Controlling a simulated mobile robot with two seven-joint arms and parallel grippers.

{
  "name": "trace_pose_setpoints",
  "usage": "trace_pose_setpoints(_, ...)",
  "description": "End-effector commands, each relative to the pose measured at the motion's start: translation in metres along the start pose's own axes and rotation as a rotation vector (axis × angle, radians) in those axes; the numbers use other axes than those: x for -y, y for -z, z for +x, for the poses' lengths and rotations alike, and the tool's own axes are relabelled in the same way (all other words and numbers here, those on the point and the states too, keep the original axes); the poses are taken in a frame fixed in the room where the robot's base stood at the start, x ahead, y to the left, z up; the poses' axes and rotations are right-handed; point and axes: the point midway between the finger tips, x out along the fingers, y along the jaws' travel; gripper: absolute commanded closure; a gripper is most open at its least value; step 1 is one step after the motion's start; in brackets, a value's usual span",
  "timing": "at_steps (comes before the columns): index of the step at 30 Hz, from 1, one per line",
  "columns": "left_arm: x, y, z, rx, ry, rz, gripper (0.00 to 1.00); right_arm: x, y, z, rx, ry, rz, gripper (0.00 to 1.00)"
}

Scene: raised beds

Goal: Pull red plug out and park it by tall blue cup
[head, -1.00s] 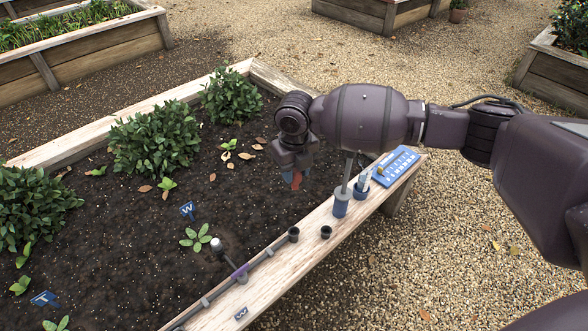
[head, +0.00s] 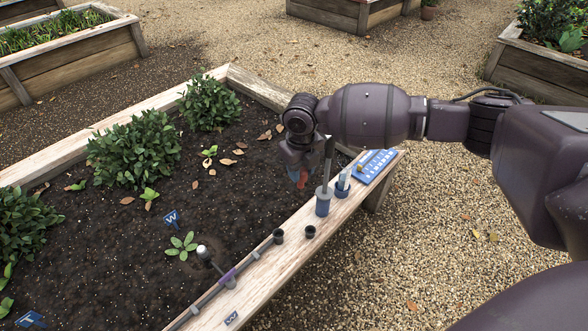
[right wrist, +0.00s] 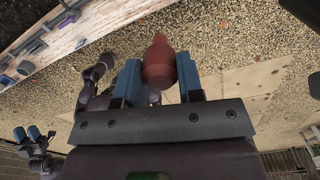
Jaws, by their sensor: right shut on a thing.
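My right gripper (head: 302,174) is shut on the red plug (head: 303,180), over the soil near the bed's front plank. In the right wrist view the plug (right wrist: 159,62) sits between the two blue fingers, its narrow end pointing away. The tall blue cup (head: 323,206) stands upright on the plank, just right of and nearer than the gripper, with a long grey tool in it. The plug is apart from the cup. My left gripper (right wrist: 27,134) shows small at the lower left of the right wrist view, its blue fingers apart and empty; it is outside the head view.
A shorter blue cup (head: 342,189) and a blue tray (head: 374,166) stand beyond the tall cup. Two small black pots (head: 278,236) (head: 310,232) and a thin pipe (head: 210,294) lie nearer along the plank (head: 266,279). Leafy bushes (head: 134,150) stand in the soil.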

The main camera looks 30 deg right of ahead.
Motion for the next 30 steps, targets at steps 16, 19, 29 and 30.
trace_pose_setpoints(16, 0.002, 0.008, -0.002, -0.015, 0.003, 0.000, 0.57, 0.032, 0.013, -0.001, 0.001, 0.001, 0.001, 0.88)
trace_pose_setpoints(19, 0.002, 0.008, -0.002, -0.016, 0.003, 0.000, 0.57, 0.034, 0.014, 0.000, 0.000, 0.001, 0.000, 0.88)
trace_pose_setpoints(29, 0.002, 0.007, -0.002, -0.014, 0.003, 0.000, 0.57, 0.034, 0.014, 0.000, 0.000, 0.001, 0.000, 0.88)
trace_pose_setpoints(30, 0.002, 0.006, -0.002, -0.012, 0.003, -0.001, 0.57, 0.034, 0.014, 0.000, 0.001, 0.001, 0.000, 0.88)
